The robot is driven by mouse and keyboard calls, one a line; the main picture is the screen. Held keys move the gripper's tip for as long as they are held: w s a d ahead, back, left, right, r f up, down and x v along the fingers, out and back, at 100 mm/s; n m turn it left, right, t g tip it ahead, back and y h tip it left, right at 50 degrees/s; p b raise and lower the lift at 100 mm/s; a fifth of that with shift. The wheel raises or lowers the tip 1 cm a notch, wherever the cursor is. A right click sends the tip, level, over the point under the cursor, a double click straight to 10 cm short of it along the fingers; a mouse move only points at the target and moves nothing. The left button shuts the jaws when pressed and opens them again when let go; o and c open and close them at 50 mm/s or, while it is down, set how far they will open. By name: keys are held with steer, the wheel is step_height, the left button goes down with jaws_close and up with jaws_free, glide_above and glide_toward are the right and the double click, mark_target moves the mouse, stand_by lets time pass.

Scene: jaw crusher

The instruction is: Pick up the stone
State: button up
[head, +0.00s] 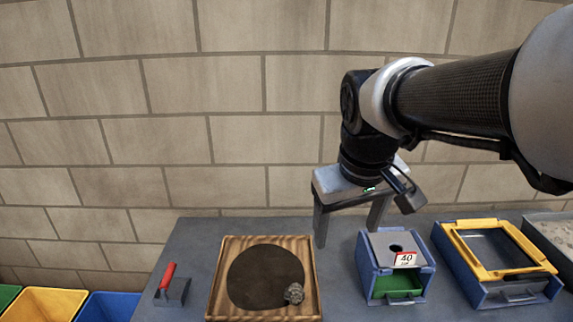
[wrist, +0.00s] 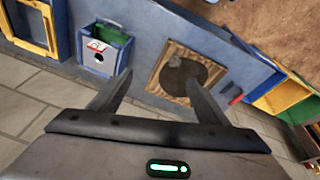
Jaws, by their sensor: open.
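The stone (head: 294,293) is a small grey, rough lump. It rests near the front right of a square wooden board (head: 216,275) with a dark round centre (head: 258,268). In the wrist view the stone (wrist: 175,62) looks small and lies on the board (wrist: 158,78). My gripper (head: 348,232) is open and empty, with its fingers pointing down. It is above the back of the bench, to the right of the board and apart from the stone. In the wrist view the open fingers (wrist: 158,80) spread on either side of the board's left edge.
A blue box (head: 425,250) with a "40" label and green drawer stands right of the board. A yellow-framed blue box (head: 462,268) is further right. A red-handled tool (head: 168,278) lies left. Coloured bins (head: 45,303) stand at lower left. A block wall (head: 235,135) is behind.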

steer(key=w+a+f+n+g+b, duration=0.1)
steer(key=w+a+f+n+b, duration=0.2)
steer(key=w+f, duration=0.5)
steer(key=n+g+b, duration=0.1)
steer(key=g+b, duration=0.1)
steer(key=b, duration=0.1)
glide_toward(295, 288)
steer(key=shift+n, duration=0.3)
step_height(295, 288, down, 5)
steer(key=shift+a+f+b, duration=0.1)
steer(key=shift+f+b, duration=0.05)
steer(key=shift+b, duration=0.85)
steer(key=shift+w+f+b, duration=0.15)
steer(key=shift+f+b, duration=0.3)
steer(key=shift+f, duration=2.3)
steer(key=c, duration=1.3)
steer(key=shift+c, duration=0.6)
steer(key=shift+r, duration=0.1)
